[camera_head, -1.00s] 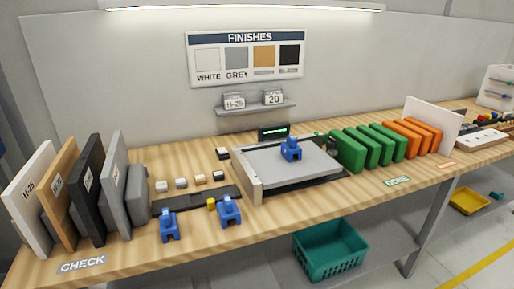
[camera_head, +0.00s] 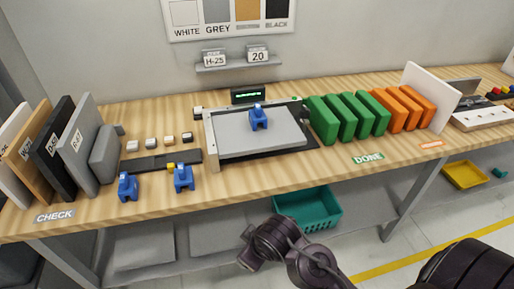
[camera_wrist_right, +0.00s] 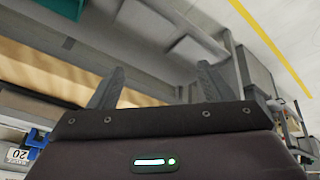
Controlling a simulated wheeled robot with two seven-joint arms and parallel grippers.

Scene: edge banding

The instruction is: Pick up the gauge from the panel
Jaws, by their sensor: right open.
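The blue gauge (camera_head: 258,118) stands upright on the light grey panel (camera_head: 285,130), which lies in a framed fixture on the bench. My right gripper (camera_wrist_right: 158,82) is open and empty in the right wrist view, its two dark fingers spread apart. In the head view, dark links of my right arm are in front of the bench at the lower right, well short of the gauge. A blue shape (camera_wrist_right: 35,138) shows at the left edge of the right wrist view; I cannot tell whether it is the gauge. My left gripper is out of view.
Two similar blue pieces (camera_head: 183,179) stand at the bench's front left. Upright boards (camera_head: 80,150) stand at the far left. Green blocks (camera_head: 347,115) and orange blocks (camera_head: 410,108) stand right of the panel. A teal basket (camera_head: 308,210) is below the bench.

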